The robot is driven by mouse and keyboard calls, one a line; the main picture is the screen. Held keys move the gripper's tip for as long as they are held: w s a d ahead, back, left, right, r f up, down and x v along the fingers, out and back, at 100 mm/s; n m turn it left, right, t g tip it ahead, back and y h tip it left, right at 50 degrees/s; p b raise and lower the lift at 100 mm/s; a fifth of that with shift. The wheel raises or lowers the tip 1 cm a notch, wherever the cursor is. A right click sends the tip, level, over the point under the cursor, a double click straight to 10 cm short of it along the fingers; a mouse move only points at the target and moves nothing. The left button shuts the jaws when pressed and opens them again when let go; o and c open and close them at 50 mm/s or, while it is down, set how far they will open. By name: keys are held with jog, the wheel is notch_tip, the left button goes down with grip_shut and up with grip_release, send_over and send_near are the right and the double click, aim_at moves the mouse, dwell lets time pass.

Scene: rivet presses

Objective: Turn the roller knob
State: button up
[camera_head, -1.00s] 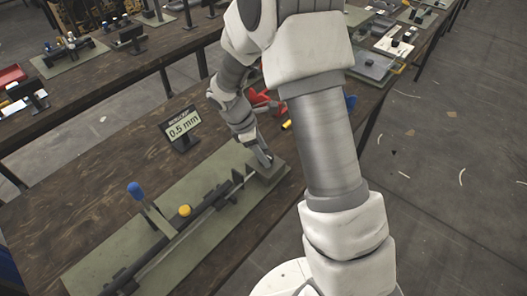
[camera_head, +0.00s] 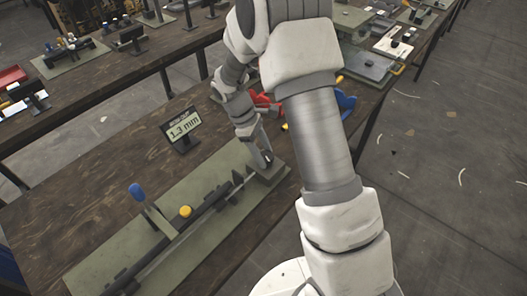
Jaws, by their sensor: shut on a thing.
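The press device lies on a pale green base plate (camera_head: 205,205) on the wooden bench. It has a long dark bar (camera_head: 195,224), a lever with a blue grip (camera_head: 137,191), a yellow knob (camera_head: 185,211) and a grey block (camera_head: 271,173) at its right end. My gripper (camera_head: 265,158) reaches down at that block and is shut on a small part there, which I take to be the roller knob. The fingers mostly hide the knob. A display (camera_head: 183,127) behind the plate reads 1.3 mm.
Red (camera_head: 264,101) and blue (camera_head: 346,102) items lie behind my arm, partly hidden by it. Another bench with similar devices (camera_head: 68,50) stands at the back left. The bench top left of the display is clear.

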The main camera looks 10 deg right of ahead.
jog(key=shift+d+m+g+y, duration=0.1)
jog(key=shift+m+g+y, duration=0.25)
jog(key=shift+m, duration=0.8)
jog(key=shift+m+g+y, duration=0.35)
jog(key=shift+m, duration=0.8)
jog(key=shift+w, duration=0.1)
jog(key=o, duration=1.4)
jog(key=shift+c, duration=0.2)
jog(key=v, duration=1.7)
jog(key=shift+r+p, duration=0.3)
jog(key=shift+p, duration=0.15)
